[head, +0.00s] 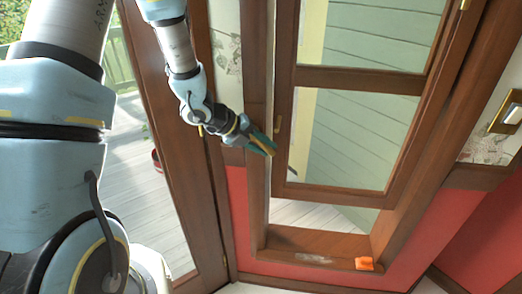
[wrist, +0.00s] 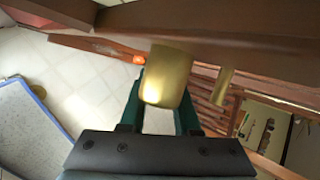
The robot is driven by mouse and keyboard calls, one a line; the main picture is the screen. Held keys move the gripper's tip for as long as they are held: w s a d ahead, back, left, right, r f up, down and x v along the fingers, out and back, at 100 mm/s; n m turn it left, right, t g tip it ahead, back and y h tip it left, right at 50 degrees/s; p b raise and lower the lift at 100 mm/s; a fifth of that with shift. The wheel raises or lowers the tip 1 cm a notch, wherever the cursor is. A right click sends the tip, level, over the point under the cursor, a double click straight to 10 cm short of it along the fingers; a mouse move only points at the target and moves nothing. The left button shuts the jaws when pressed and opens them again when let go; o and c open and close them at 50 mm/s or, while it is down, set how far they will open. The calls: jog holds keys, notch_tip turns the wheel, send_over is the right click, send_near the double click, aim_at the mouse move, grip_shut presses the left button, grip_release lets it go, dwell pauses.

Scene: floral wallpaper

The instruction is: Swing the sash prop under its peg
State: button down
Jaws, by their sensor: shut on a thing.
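The wooden window sash (head: 325,197) stands raised in its frame, with an open gap below its bottom rail. My gripper (head: 268,147) is at the sash's left edge, low on the frame. In the wrist view its teal fingers (wrist: 163,85) are shut on a brass plate, which looks like the sash prop (wrist: 168,72). A smaller brass piece (wrist: 222,87) stands just right of the plate, apart from it in the picture; it may be the peg. The fingers hide most of the prop in the head view, and I cannot tell whether prop and peg touch.
A small orange object (head: 364,264) lies on the wooden sill (head: 315,245) at the right. A glass door (head: 160,150) stands left of the window, with a red wall panel (head: 241,215) between. A brass wall plate (head: 505,112) is at the far right.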

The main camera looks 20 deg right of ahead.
jog(key=g+h+b, duration=0.1)
jog(key=h+b, duration=0.1)
jog(key=shift+s+f+n+b, duration=0.1)
jog(key=shift+n+b, duration=0.25)
jog(key=shift+n, duration=0.05)
jog(key=h+b, duration=0.1)
jog(key=g+h+b, duration=0.1)
jog(key=b, duration=0.1)
jog(key=shift+s+d+r+n+h, duration=0.2)
jog(key=shift+r+n+h, duration=0.1)
jog(key=shift+r, duration=0.1)
jog(key=r+g+h+b, duration=0.1)
jog(key=h+b, duration=0.1)
jog(key=b, duration=0.2)
jog(key=shift+d+r+n, duration=0.1)
jog(key=shift+r+n, duration=0.05)
jog(key=shift+n, duration=0.25)
jog(key=shift+r+n+h+b, duration=0.3)
jog(key=shift+r+h+b, duration=0.2)
jog(key=shift+h+b, duration=0.3)
jog(key=shift+d+r, duration=0.1)
jog(key=shift+r, duration=0.1)
jog(key=c, duration=0.7)
grip_release()
jog(key=shift+r, duration=0.1)
jog(key=shift+o, duration=0.2)
